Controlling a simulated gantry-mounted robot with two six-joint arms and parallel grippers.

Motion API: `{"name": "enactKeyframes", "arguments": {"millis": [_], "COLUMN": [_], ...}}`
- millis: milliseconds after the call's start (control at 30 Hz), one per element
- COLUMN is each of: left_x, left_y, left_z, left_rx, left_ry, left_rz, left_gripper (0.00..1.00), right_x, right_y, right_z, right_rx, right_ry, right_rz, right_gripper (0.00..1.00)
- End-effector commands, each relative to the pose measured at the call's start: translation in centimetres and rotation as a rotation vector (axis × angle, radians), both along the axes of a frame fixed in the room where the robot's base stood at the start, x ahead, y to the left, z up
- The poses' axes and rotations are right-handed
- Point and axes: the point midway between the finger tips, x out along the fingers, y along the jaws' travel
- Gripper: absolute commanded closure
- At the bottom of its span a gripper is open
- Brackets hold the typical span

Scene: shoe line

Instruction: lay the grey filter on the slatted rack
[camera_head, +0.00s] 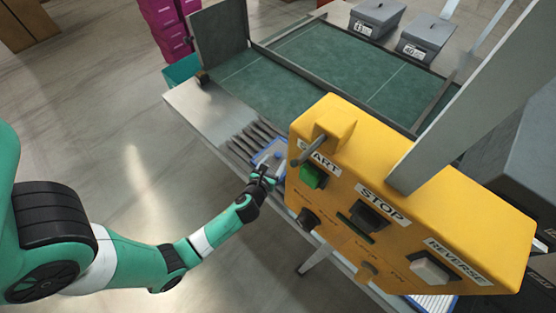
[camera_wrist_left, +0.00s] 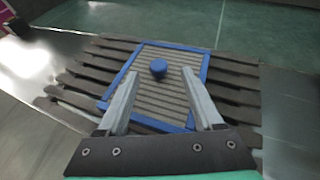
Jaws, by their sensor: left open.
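The grey filter (camera_wrist_left: 170,84) has a pleated grey face, a blue frame and a round blue knob. It lies on the dark slatted rack (camera_wrist_left: 85,78), a little askew to the slats, with slats showing on both sides. In the head view the filter (camera_head: 272,152) is partly hidden by my gripper and the yellow control box. The rack (camera_head: 250,138) shows to its left. My left gripper (camera_head: 264,172) is open over the near part of the filter. In the wrist view its two fingers (camera_wrist_left: 158,98) stand apart, with the knob beyond them and nothing between them.
The yellow control box (camera_head: 400,190) with green, black and white buttons stands close right of my left gripper. A green belt (camera_head: 345,70) runs behind. Grey lidded bins (camera_head: 376,17) stand at the back. A blue-edged white item (camera_head: 436,302) shows below the box.

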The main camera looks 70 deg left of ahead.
Motion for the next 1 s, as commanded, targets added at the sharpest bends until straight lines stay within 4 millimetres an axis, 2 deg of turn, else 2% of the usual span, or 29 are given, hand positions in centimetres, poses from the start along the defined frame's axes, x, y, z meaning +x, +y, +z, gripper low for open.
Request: {"name": "enactKeyframes", "arguments": {"millis": [33,200,467,833,1000], "left_x": [0.5,2.0,2.2,2.2,2.2], "left_y": [0.8,2.4,2.6,2.6,2.6], "left_z": [-0.8,-1.6,-1.5,-1.5,-1.5], "left_rx": [0.000,0.001,0.001,0.001,0.001], "left_ry": [-0.003,-0.002,-0.001,-0.001,-0.001], "left_rz": [0.004,0.001,0.000,0.000,0.000], "left_gripper": [0.32,0.32,0.34,1.00,1.00], "right_x": [0.0,0.0,0.0,0.0,0.0], "right_y": [0.0,0.0,0.0,0.0,0.0], "right_z": [-1.0,-1.8,-1.7,-1.7,-1.7], "right_rx": [0.000,0.000,0.000,0.000,0.000], "right_ry": [0.000,0.001,0.000,0.000,0.000], "right_rz": [0.000,0.000,0.000,0.000,0.000], "right_gripper": [0.50,0.50,0.50,0.50,0.50]}}
